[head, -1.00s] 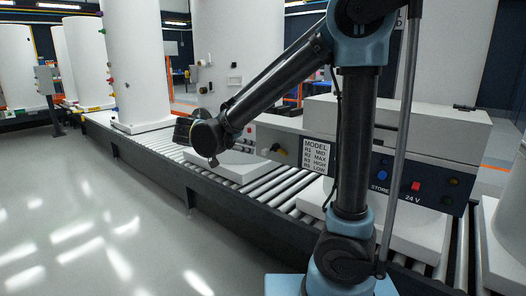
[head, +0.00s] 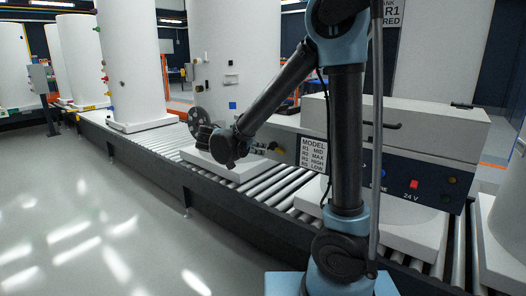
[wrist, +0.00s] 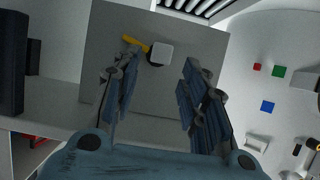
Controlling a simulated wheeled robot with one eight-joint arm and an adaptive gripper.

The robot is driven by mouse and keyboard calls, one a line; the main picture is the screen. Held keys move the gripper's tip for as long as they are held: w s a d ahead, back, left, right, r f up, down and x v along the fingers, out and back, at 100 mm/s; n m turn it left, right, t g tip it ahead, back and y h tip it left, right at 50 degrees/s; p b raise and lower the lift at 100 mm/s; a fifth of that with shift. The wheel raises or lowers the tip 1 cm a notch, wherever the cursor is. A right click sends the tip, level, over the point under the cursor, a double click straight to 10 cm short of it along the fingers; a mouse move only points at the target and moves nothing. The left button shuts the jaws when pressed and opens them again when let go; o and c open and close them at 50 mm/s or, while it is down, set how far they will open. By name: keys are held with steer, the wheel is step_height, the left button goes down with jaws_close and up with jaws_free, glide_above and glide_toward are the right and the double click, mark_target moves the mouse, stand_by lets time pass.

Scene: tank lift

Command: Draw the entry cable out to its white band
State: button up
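In the wrist view a short yellow cable-like piece (wrist: 135,43) runs to a small pale block with a dark side (wrist: 161,53) on a grey surface (wrist: 210,45). I cannot make out a white band on it. My gripper (wrist: 158,75) is open, its two blue-grey fingers apart, with the block beyond and between the tips in the picture. Nothing is visibly held.
A white tank (head: 132,65) stands on the conveyor (head: 150,141) at left, a larger one (head: 240,50) behind my gripper. The control unit (head: 450,125) with coloured buttons stands at right. A model sign (head: 313,153) hangs beside my arm. The floor (head: 110,215) in front is clear.

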steer(key=shift+x, duration=2.75)
jaws_close()
